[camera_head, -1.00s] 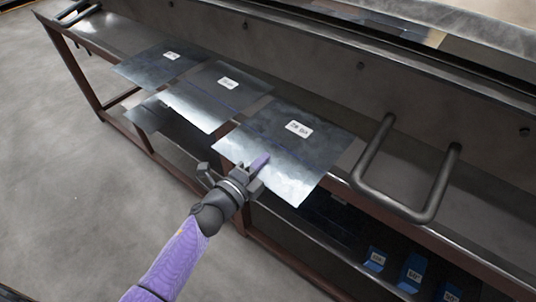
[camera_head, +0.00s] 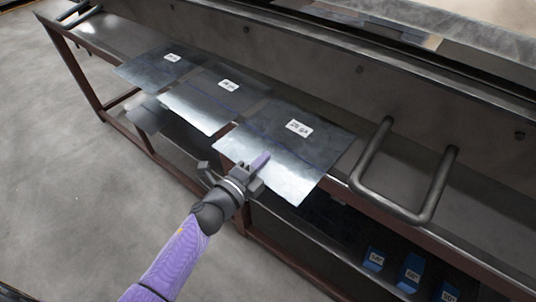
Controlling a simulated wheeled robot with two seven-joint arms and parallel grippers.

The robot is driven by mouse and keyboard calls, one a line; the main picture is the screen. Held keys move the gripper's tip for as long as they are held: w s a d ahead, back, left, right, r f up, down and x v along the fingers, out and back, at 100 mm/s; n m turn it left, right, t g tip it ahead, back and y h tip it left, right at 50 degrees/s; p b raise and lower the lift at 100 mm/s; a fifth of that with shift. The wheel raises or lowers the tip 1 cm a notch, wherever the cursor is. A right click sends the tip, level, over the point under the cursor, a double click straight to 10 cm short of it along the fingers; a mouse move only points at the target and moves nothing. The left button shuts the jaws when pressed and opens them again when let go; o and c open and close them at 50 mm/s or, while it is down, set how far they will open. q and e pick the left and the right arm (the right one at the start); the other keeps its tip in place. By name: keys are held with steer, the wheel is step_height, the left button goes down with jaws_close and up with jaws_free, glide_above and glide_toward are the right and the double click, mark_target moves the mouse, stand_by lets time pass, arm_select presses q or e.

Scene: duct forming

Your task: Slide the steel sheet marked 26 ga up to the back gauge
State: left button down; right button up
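Three thin steel sheets lie in a row on the bench, each with a white label and their front parts out over the front edge. The label on the nearest sheet (camera_head: 285,168) ends in "ga", but its number is too blurred to read surely. The middle sheet (camera_head: 205,103) and the far sheet (camera_head: 150,68) have less legible labels. The other finger is not clear. My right gripper is not in view. No back gauge is clearly identifiable.
A dark steel wall (camera_head: 300,68) rises behind the sheets along the bench. Blue labelled blocks (camera_head: 410,272) sit on the shelf below. The grey floor at left is clear.

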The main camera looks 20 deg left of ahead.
arm_select(q)
steer(key=p+v, duration=0.2)
steer(key=v, duration=1.8)
steer(key=shift+r, duration=0.2)
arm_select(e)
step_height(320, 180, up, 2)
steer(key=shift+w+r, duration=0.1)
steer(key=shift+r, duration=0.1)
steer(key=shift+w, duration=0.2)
